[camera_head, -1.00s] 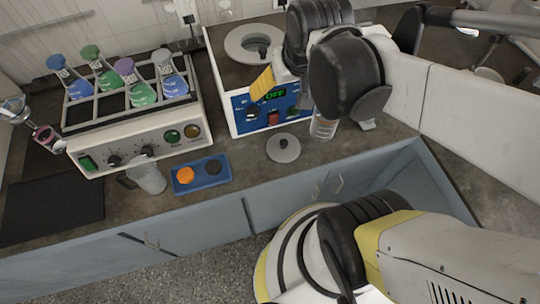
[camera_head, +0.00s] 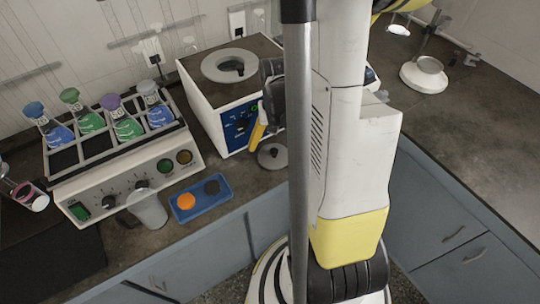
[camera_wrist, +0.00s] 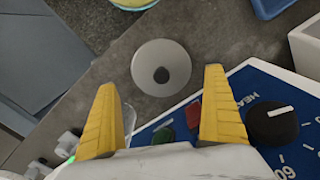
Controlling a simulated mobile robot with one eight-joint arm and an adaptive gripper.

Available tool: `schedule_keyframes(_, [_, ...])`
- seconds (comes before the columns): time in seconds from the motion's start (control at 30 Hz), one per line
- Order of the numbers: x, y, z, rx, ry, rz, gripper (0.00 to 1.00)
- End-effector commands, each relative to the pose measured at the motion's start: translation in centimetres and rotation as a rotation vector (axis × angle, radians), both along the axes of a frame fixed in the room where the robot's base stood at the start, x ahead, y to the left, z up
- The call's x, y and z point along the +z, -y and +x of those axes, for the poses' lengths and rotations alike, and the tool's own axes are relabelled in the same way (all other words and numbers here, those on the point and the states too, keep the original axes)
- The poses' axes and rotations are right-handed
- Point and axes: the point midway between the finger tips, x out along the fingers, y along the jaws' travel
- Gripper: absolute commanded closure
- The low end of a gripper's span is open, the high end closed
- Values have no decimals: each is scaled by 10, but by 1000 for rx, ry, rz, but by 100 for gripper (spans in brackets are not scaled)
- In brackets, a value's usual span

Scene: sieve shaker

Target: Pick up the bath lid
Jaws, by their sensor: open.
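The bath lid, a flat grey disc with a dark round knob, lies on the dark counter in front of the water bath. In the head view the lid (camera_head: 274,158) is partly covered by my arm. In the wrist view the whole lid (camera_wrist: 161,62) shows just beyond the fingertips, between their lines. My gripper (camera_wrist: 160,80) is open and empty, its two yellow fingers spread wide. In the head view one yellow finger of my gripper (camera_head: 258,134) shows just above the lid, close to the bath's front panel.
The bath (camera_head: 215,105), with a ringed top opening, stands behind the lid; its blue panel (camera_wrist: 235,125) lies close under my fingers. To the left are a blue tray (camera_head: 215,204) with orange and dark pieces, a clear jug (camera_head: 147,208) and a shaker (camera_head: 130,180) holding flasks.

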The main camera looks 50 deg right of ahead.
Motion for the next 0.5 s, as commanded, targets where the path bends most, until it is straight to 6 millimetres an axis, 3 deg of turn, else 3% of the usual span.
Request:
schedule_keyframes(0.3, [-47, -1, 2, 1, 1, -1, 0])
schedule_keyframes(0.5, [-47, -1, 2, 1, 1, -1, 0])
